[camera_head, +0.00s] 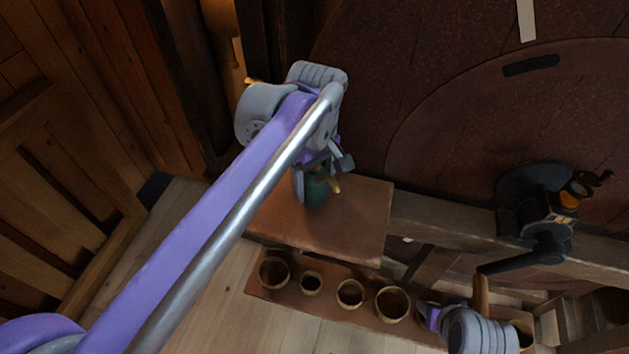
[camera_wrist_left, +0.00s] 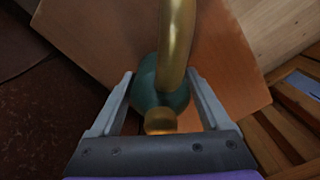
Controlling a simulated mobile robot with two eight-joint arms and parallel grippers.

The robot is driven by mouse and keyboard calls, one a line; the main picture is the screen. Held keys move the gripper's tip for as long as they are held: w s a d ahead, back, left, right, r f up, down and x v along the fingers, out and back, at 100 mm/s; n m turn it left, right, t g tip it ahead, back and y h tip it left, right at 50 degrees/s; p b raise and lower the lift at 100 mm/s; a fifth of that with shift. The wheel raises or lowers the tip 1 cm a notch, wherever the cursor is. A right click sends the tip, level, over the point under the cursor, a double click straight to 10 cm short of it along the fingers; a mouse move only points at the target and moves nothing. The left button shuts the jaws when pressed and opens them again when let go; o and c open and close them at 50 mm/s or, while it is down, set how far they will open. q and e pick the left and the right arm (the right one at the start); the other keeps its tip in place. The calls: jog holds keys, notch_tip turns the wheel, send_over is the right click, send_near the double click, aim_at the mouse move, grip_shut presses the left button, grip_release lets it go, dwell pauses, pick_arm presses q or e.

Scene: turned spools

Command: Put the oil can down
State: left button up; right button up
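The oil can is a teal, rounded can (camera_head: 316,190) with a brass spout, at the brown wooden stand top in the head view. In the left wrist view the can's teal body (camera_wrist_left: 145,92) sits between my left fingers, with the brass spout and a brass knob over it. My left gripper (camera_wrist_left: 160,90) has a finger against each side of the can, seemingly closed on it. Whether the can's base touches the top is hidden. My right gripper (camera_head: 430,316) is low at the right, partly cut by its wrist; its fingers are unclear.
The brown stand top (camera_head: 345,230) has bare room right of and in front of the can. Below it, a low board (camera_head: 325,305) carries several round brass-rimmed cups. A black crank (camera_head: 535,215) with a wooden handle is at the right. Wood panelling is at the left.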

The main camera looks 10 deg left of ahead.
pick_arm(q)
grip_shut()
jog(key=shift+r, duration=0.1)
